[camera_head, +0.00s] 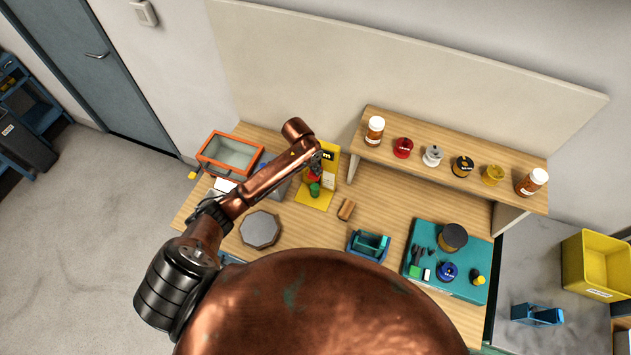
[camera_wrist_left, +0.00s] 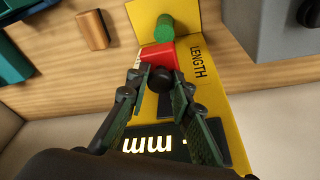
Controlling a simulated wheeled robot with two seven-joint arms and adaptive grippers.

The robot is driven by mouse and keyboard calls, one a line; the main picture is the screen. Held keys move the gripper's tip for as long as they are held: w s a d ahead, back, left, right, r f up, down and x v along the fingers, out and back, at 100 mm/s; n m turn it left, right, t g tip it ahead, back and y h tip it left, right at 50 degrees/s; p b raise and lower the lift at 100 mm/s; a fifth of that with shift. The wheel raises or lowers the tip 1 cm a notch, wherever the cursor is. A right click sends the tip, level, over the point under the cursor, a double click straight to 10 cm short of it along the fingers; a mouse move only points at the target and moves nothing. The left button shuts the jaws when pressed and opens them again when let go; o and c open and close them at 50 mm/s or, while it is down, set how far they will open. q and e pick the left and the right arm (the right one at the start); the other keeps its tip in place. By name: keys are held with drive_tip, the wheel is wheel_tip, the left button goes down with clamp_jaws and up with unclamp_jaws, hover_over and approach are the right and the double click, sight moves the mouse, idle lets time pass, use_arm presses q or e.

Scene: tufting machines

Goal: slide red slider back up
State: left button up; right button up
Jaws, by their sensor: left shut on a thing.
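A yellow panel (camera_head: 309,200) marked "LENGTH" and "mm" stands on the workbench; it also shows in the wrist view (camera_wrist_left: 229,110). The red slider (camera_head: 313,177) sits on it beside a green cylinder (camera_head: 315,189). In the wrist view the red slider (camera_wrist_left: 158,54) has a dark round knob (camera_wrist_left: 160,78), and the green cylinder (camera_wrist_left: 164,28) is just above it. My left gripper (camera_wrist_left: 157,80) is shut on the red slider by its knob, one finger on each side. In the head view my arm partly covers the panel top. My right gripper is not in view.
A grey box (camera_wrist_left: 286,28) stands close beside the panel. A wooden block (camera_head: 346,209) and a teal holder (camera_head: 367,246) lie to the right. An orange-rimmed tray (camera_head: 204,159) is at the left. A raised shelf (camera_head: 443,173) with several jars stands at the back right.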

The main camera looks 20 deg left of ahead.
use_arm(q)
drive_tip(key=shift+w+v, duration=0.2)
drive_tip(key=shift+v, duration=0.75)
drive_tip(key=shift+r, duration=0.1)
drive_tip(key=shift+d, duration=0.1)
drive_tip(key=o, duration=0.9)
drive_tip(key=shift+w+d+v, duration=0.1)
drive_tip(key=shift+w+v, duration=0.15)
drive_tip(key=shift+v, duration=0.9)
drive_tip(key=shift+w+d+v, duration=0.15)
drive_tip(key=shift+w+v, duration=0.05)
drive_tip(key=shift+v, duration=0.9)
drive_tip(key=shift+w+d+v, duration=0.1)
drive_tip(key=shift+w+v, duration=0.15)
drive_tip(key=shift+v, duration=0.9)
drive_tip(key=shift+r, duration=0.1)
